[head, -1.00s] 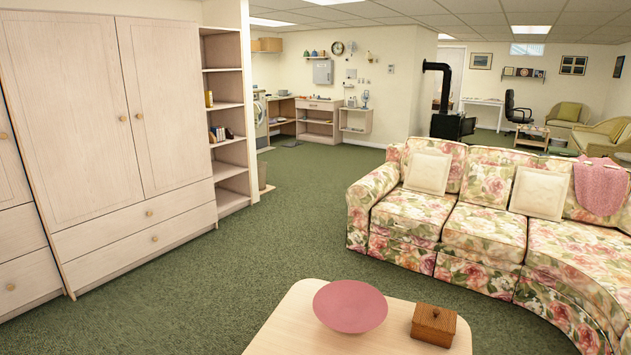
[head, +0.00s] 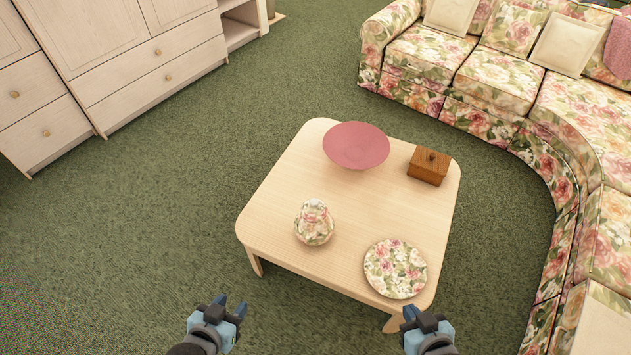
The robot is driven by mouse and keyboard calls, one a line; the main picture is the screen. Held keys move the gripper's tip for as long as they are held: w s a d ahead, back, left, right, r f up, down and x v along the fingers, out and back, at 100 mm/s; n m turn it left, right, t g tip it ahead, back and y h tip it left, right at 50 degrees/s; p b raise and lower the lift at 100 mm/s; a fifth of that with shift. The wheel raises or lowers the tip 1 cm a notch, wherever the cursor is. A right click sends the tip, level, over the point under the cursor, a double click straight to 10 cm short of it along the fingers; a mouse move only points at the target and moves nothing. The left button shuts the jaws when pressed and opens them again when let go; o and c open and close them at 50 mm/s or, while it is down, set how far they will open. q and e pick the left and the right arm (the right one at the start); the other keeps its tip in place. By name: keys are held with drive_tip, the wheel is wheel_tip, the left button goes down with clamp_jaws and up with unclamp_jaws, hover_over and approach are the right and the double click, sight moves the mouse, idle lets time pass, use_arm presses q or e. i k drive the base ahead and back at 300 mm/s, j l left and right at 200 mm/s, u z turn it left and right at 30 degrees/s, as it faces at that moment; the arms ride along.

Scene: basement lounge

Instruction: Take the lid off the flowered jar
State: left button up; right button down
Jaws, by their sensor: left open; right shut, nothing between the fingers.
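The flowered jar (head: 314,230) stands upright on the pale wooden table, left of the table's middle near its front side. Its narrower flowered top, the lid (head: 314,208), sits on it. My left gripper (head: 231,303) is open and empty, in front of the table at the bottom of the head view, below and left of the jar. My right gripper (head: 422,312) is shut and empty at the bottom right, just in front of the table's near right corner. Neither gripper touches the jar.
The table (head: 275,200) also holds a pink bowl (head: 356,146), a brown wooden box (head: 428,166) and a flowered plate (head: 395,268). A flowered sofa (head: 500,80) curves around the right. A pale cabinet (head: 120,60) stands at upper left. Green carpet is clear on the left.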

sight(314, 210)
drive_tip(key=z, duration=0.4)
drive_tip(key=i+j+z, duration=0.1)
drive_tip(key=z, duration=0.3)
drive_tip(key=j+z, duration=0.6)
drive_tip(key=z, duration=0.25)
drive_tip(key=j+z, duration=0.15)
drive_tip(key=j, duration=0.4)
drive_tip(key=k+j+z, duration=0.2)
drive_tip(key=j, duration=0.85)
